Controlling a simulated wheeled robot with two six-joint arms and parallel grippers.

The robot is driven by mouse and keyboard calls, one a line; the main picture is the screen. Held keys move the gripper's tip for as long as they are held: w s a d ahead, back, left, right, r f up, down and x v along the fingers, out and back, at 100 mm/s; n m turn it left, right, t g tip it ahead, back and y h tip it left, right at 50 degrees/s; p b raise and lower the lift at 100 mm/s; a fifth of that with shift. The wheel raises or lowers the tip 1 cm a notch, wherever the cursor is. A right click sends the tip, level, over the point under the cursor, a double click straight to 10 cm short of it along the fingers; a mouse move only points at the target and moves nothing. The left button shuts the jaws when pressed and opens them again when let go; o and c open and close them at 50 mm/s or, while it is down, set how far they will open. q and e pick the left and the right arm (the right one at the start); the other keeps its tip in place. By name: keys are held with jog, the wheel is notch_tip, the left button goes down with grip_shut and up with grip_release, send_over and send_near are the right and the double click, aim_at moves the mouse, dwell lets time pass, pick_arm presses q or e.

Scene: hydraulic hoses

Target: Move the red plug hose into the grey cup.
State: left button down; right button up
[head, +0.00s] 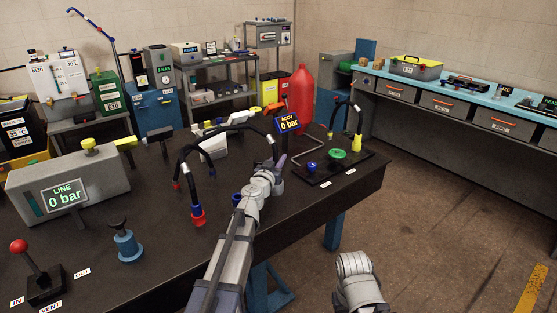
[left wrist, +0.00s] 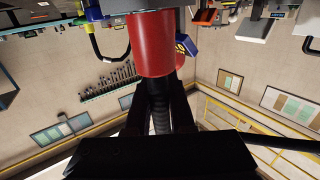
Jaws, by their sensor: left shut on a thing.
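My left gripper (head: 279,164) is over the middle of the dark bench, reaching away from me. In the left wrist view its dark fingers (left wrist: 160,112) are shut on a ribbed black hose. A large red cylindrical plug (left wrist: 153,45) shows just beyond the fingers in that view. In the head view black hose (head: 240,128) arches to the left of the gripper; the grip itself is mostly hidden. A red fitting with a blue collar (head: 197,215) is low over the bench, left of my arm. I cannot pick out the grey cup with certainty.
A blue gauge (head: 288,123) and a tall red canister (head: 301,95) stand beyond my left gripper. A board with a green knob (head: 337,154) lies to the right. The grey LINE box (head: 100,190), blue valve (head: 126,245) and red-knobbed lever (head: 20,248) are at left.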

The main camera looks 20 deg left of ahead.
pick_arm(q)
jog(key=shift+f+b, duration=0.4)
jog(key=shift+f, duration=0.1)
jog(key=c, duration=0.7)
grip_release()
jog(key=shift+s, duration=0.1)
jog(key=s, duration=0.7)
jog(key=shift+s+a, duration=0.3)
